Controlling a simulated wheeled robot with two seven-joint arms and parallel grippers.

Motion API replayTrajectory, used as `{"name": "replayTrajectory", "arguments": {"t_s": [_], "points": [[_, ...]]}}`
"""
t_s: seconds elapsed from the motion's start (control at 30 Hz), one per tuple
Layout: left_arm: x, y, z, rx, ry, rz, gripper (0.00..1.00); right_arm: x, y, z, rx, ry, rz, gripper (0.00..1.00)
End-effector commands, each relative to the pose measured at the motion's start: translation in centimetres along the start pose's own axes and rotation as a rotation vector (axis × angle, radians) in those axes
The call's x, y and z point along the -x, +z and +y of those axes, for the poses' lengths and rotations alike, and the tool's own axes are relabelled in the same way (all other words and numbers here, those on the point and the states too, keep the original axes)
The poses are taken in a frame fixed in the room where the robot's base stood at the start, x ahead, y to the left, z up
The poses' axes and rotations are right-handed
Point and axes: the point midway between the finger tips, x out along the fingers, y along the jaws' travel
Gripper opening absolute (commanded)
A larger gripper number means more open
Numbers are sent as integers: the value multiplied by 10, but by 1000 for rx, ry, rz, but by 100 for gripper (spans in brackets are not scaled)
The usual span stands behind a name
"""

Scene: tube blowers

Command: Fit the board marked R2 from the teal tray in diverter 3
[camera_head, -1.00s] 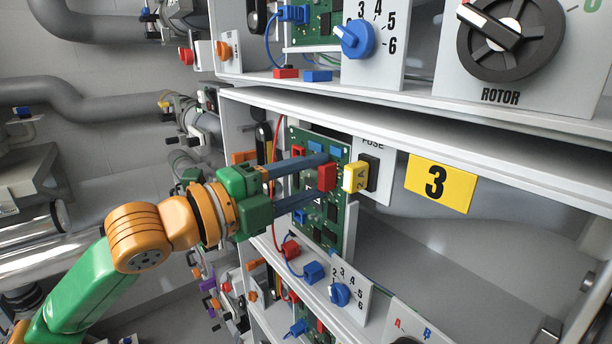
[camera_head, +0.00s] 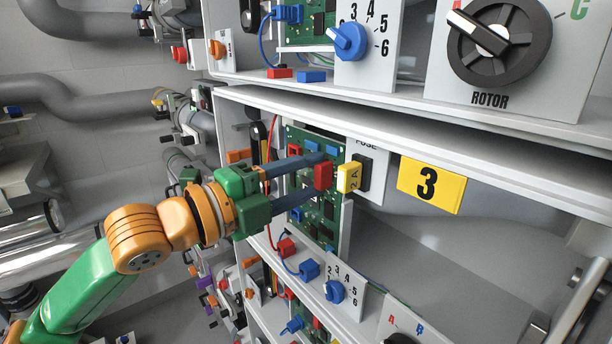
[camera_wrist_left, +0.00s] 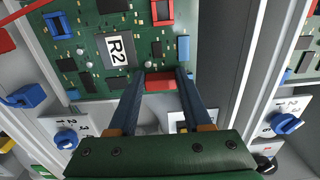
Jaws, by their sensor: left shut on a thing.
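The green board marked R2 (camera_head: 326,212) stands upright in the bay with the yellow 3 sign (camera_head: 431,185), diverter 3. Its R2 label (camera_wrist_left: 119,48) reads clearly in the left wrist view. My left gripper (camera_head: 322,181) is shut on the red block (camera_head: 323,175) at the board's edge. The wrist view shows the two fingers on either side of that block (camera_wrist_left: 160,82). I cannot tell whether the board is fully seated. The teal tray and my right gripper are out of view.
A yellow 2A fuse (camera_head: 348,178) sits close right of the fingertips. Red (camera_head: 286,248) and blue (camera_head: 309,270) plugs on wires sit at the bay's lower edge, near a blue dial (camera_head: 334,291). A shelf edge runs above; the bay's right side is free.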

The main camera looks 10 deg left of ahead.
Motion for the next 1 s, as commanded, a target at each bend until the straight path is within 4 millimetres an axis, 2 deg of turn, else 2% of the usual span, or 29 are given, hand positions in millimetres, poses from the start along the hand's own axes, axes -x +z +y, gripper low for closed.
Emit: {"name": "replayTrajectory", "arguments": {"t_s": [0.8,0.83,0.93,1.0], "points": [[-4,0,-2,0,-1,0,0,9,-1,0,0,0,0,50],[-4,0,-1,0,-1,0,55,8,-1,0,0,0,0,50],[-4,0,0,0,-1,0,82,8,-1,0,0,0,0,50],[-4,0,0,0,-1,0,84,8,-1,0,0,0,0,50]]}}
